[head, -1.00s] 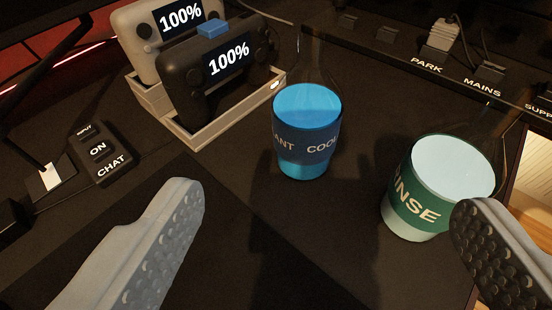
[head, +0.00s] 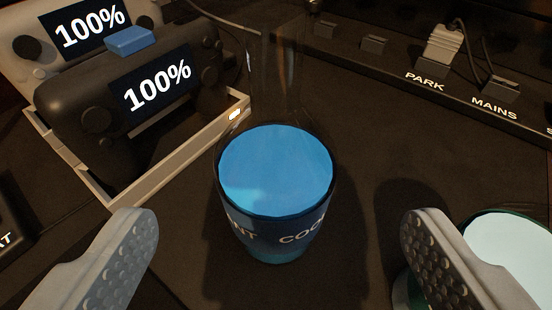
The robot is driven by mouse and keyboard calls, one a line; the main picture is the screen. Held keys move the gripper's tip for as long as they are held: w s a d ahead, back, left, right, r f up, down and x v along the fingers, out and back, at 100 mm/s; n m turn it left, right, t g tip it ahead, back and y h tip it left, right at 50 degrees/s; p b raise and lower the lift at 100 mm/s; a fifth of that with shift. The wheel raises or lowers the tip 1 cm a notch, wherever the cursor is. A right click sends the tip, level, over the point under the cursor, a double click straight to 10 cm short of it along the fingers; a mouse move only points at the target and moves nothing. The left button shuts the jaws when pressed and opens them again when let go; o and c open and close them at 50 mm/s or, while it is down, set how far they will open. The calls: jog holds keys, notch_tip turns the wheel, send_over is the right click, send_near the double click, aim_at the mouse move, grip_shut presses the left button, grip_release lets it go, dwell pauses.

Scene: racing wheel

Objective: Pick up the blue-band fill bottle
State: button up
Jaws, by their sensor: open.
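The blue-band bottle (head: 276,225) stands upright on the dark table, in the middle of the head view. It is clear, with blue liquid and a dark blue band with partly visible white lettering. Its clear neck rises behind the liquid and is faint. My gripper (head: 280,240) is open, with one grey padded finger on each side of the bottle in the picture. Both fingers appear apart from the bottle, and nothing is between them in contact.
A second bottle with pale liquid (head: 505,255) stands at lower right, partly hidden behind my right finger. A light tray (head: 165,165) with two controllers (head: 150,90) showing 100% is at upper left. A power strip (head: 450,90) with a plug runs along the back right.

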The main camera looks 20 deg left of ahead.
aim_at(276, 164)
jog(key=shift+x, duration=4)
jog(key=shift+s+a+f, duration=0.1)
jog(key=shift+c, duration=0.2)
